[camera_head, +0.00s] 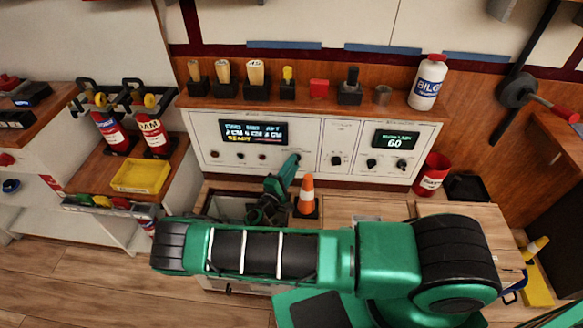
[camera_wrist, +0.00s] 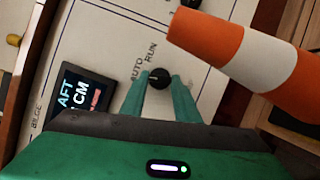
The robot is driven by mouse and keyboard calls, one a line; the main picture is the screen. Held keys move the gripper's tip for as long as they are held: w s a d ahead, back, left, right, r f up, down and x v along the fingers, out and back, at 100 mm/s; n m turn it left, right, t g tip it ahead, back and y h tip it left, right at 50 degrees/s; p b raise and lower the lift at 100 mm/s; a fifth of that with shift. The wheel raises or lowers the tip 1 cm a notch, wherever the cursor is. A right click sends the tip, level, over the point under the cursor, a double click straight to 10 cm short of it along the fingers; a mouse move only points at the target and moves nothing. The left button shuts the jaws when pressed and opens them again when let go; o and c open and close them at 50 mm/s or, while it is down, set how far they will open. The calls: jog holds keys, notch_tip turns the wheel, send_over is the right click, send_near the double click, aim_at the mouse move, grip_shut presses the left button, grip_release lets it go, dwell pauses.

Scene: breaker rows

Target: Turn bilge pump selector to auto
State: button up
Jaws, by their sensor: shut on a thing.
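The bilge pump selector (camera_wrist: 159,75) is a small black round knob on the white panel (camera_head: 310,140), with the words AUTO and RUN printed beside it in the wrist view. My gripper (camera_wrist: 158,84) has one teal finger on each side of the knob and is shut on it. In the head view my gripper (camera_head: 295,160) reaches the panel just right of the left display (camera_head: 254,132) and covers the knob. I cannot make out which way the knob's pointer faces.
An orange and white cone (camera_head: 306,196) stands close to my gripper; it also shows large in the wrist view (camera_wrist: 245,60). More knobs and a right display (camera_head: 395,139) sit farther right on the panel. A shelf above holds several items and a white bilge bottle (camera_head: 428,82).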

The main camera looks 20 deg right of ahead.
jog(key=shift+d+m+g, duration=0.1)
jog(key=shift+m+g, duration=0.3)
jog(key=shift+m, duration=0.7)
jog(key=shift+s, duration=0.1)
jog(key=o, duration=1)
jog(key=shift+o, duration=0.2)
jog(key=shift+a, duration=0.2)
jog(key=v, duration=1)
jog(key=shift+s+r, duration=0.15)
jog(key=shift+s, duration=0.05)
